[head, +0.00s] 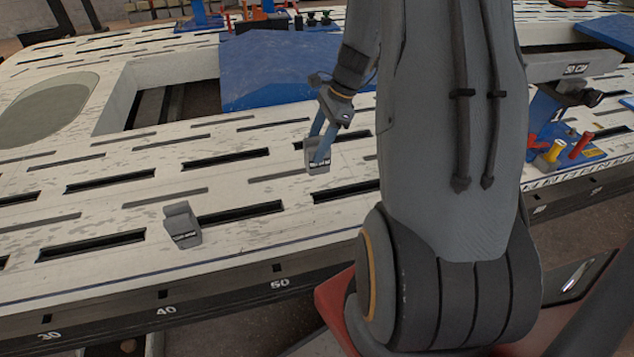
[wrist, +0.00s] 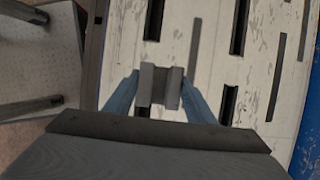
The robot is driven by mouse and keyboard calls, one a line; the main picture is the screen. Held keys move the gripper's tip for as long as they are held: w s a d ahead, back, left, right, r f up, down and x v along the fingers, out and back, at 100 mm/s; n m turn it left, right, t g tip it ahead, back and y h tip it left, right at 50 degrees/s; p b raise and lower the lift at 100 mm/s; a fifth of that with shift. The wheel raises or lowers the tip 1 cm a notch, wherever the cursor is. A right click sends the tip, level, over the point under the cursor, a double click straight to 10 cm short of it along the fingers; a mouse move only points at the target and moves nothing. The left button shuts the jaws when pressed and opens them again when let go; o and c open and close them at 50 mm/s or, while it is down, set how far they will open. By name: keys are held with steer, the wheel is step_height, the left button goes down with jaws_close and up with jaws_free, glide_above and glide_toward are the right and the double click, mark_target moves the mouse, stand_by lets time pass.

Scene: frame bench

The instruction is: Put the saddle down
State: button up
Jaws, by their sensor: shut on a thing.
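My gripper (head: 321,144) has two blue fingers shut on a small grey saddle (head: 317,160) with a dark label on its front. In the head view the saddle is at the fingertips, over the slotted white bench top; I cannot tell whether it touches the surface. The wrist view shows the same saddle (wrist: 160,87) between the two blue fingers, with an upright wall on each side of a channel. A second, similar grey saddle (head: 182,225) stands on the bench to the left, apart from my gripper, near the front edge.
The white bench (head: 100,222) has many long slots and a numbered front edge. A large rectangular opening and a blue plate (head: 268,72) lie behind my gripper. A blue fixture with red and yellow handles (head: 552,152) stands at the right. Bare bench lies between the two saddles.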

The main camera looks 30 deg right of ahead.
step_height(320, 180, down, 9)
steer(key=shift+f+b, duration=0.2)
steer(key=shift+b, duration=0.95)
steer(key=shift+f, duration=0.15)
steer(key=o, duration=1.4)
